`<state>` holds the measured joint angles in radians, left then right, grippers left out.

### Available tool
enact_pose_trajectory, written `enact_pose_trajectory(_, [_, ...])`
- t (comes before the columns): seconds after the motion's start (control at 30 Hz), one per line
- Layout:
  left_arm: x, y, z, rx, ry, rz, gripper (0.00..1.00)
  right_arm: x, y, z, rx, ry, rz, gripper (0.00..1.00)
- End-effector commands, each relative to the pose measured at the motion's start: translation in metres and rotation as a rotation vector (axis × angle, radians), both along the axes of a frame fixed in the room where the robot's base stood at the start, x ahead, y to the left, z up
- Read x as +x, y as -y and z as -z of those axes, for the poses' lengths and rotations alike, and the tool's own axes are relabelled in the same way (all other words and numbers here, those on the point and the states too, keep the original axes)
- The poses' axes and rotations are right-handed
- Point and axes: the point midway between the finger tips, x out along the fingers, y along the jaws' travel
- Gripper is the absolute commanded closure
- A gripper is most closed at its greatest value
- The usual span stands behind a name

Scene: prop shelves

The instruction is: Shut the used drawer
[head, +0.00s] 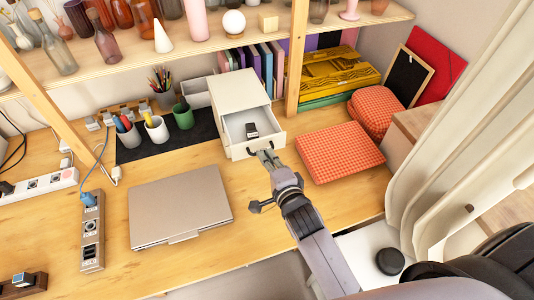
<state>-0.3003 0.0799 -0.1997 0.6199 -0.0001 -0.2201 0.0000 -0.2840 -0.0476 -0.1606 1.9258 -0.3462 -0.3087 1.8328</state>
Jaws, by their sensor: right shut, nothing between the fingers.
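The white drawer unit (238,91) stands on the wooden desk near the middle of the head view. Its drawer (235,130) is pulled out toward me, and a small dark object (252,130) lies inside it. The drawer has a dark handle on its front. My right gripper (267,155) is shut and empty, with its fingertips right at the drawer front by the handle. I cannot tell whether they touch it. My left gripper does not show.
A closed laptop (180,207) lies left of the gripper. An orange checked cushion (339,152) lies close on the right. Cups with pens (157,129) stand left of the drawer unit. A shelf post (297,55) rises behind.

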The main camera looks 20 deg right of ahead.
Motion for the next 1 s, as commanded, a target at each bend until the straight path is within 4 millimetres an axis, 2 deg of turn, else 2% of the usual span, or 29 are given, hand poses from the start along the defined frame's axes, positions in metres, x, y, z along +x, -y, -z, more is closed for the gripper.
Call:
enact_pose_trajectory(0.43, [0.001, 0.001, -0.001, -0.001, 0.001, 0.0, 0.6, 0.005, 0.0, 0.001, -0.001, 0.0, 0.0, 1.0])
enact_pose_trajectory(0.53, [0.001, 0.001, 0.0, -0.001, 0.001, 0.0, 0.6, 0.014, 0.0, 0.002, 0.0, 0.002, 0.001, 1.0])
enact_pose_trajectory(0.67, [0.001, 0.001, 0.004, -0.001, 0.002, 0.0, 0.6, 0.042, -0.001, 0.001, 0.001, 0.004, 0.003, 1.0])
enact_pose_trajectory(0.9, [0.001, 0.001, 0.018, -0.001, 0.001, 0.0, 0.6, 0.105, -0.003, 0.003, 0.002, 0.003, 0.002, 1.0])
enact_pose_trajectory(1.0, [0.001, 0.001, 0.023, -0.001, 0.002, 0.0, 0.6, 0.123, -0.004, 0.004, 0.001, 0.002, 0.001, 1.0])
